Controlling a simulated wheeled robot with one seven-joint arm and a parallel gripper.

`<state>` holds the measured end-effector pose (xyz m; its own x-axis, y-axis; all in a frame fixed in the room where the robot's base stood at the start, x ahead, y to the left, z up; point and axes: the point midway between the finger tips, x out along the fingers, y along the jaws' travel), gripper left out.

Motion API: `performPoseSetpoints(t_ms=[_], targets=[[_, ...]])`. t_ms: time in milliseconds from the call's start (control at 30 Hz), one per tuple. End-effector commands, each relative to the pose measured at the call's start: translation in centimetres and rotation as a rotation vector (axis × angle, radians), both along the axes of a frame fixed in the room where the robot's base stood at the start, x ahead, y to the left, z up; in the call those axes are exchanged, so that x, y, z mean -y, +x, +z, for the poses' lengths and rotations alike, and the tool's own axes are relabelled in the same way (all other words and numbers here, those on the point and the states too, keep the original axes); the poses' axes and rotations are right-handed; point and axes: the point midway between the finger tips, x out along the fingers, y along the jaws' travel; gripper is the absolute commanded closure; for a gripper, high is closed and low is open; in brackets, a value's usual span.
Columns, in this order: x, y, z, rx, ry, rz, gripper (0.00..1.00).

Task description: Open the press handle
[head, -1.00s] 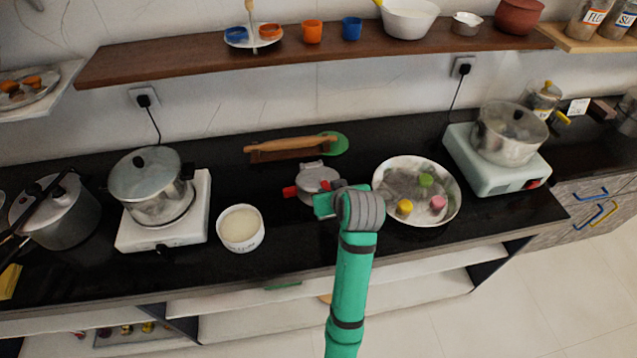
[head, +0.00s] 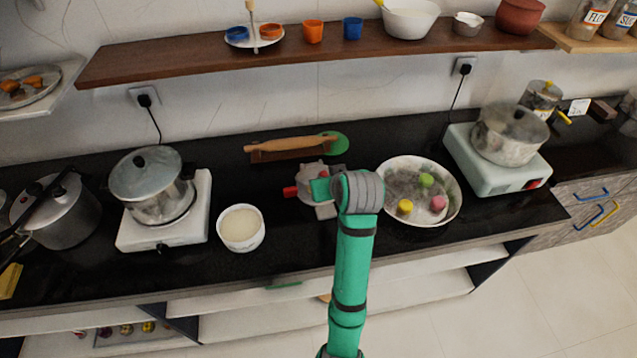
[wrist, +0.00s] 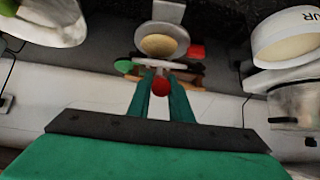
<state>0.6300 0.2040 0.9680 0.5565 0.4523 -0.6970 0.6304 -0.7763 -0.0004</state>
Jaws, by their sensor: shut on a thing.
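The grey press (head: 309,176) stands on the black counter, partly hidden behind my gripper in the head view. In the wrist view its round plate (wrist: 163,40) shows a tan disc in the middle. A red handle part (head: 290,191) sticks out at its left; a red part (wrist: 197,50) also shows beside the plate in the wrist view. My gripper (wrist: 160,98) has its green fingers closed about a red knob (wrist: 160,86). A thin pale bar crosses just beyond the fingers; I cannot tell surely how far the lid is tilted.
A bowl of colourful jars (head: 453,184) stands close right of my gripper. A white bowl (head: 241,209) stands left of the press. A rolling pin (head: 290,145) and green disc lie behind it. Pots on stoves (head: 509,133) (head: 150,181) stand further off. A wooden shelf (head: 200,58) spans above.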

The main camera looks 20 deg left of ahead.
Motion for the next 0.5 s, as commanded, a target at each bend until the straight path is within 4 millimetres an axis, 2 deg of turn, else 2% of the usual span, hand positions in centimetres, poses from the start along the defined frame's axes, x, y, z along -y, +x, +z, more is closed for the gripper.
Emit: performPoseSetpoints(t_ms=[500], targets=[[-1.2,1.4,2.2,0.003,0.001,0.000,0.89]])
